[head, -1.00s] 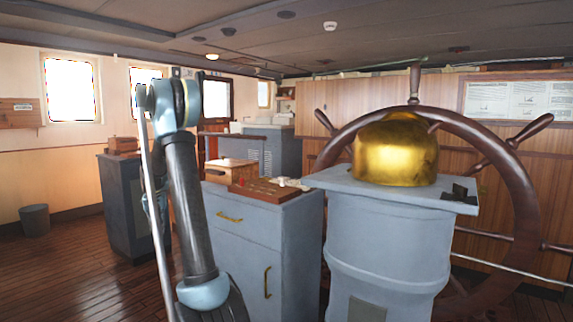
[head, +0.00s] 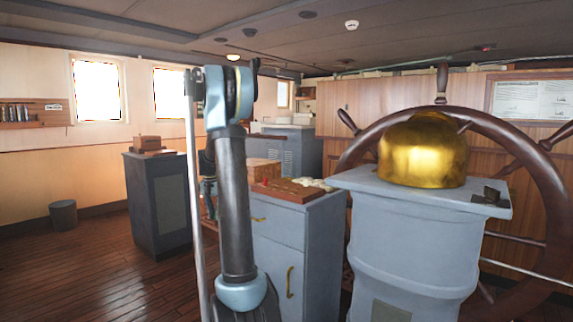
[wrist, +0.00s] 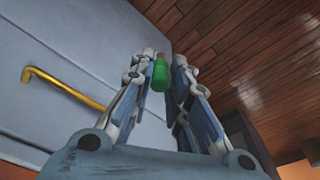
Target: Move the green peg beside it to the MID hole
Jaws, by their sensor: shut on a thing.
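The green peg (wrist: 160,76) is between the fingers of my gripper (wrist: 163,68) in the wrist view. My gripper is shut on it, and the peg sticks out past the fingertips a little. In the head view my arm hides most of the gripper and I cannot make out the peg. A reddish-brown wooden board (head: 290,190) lies on top of the grey cabinet (head: 297,240), partly behind my arm. It is too small here to tell the MID hole.
A wooden box (head: 263,172) stands behind the board, and pale items (head: 312,183) lie beside it. A grey pedestal (head: 415,235) with a brass dome (head: 422,150) and a ship's wheel (head: 545,185) stand right.

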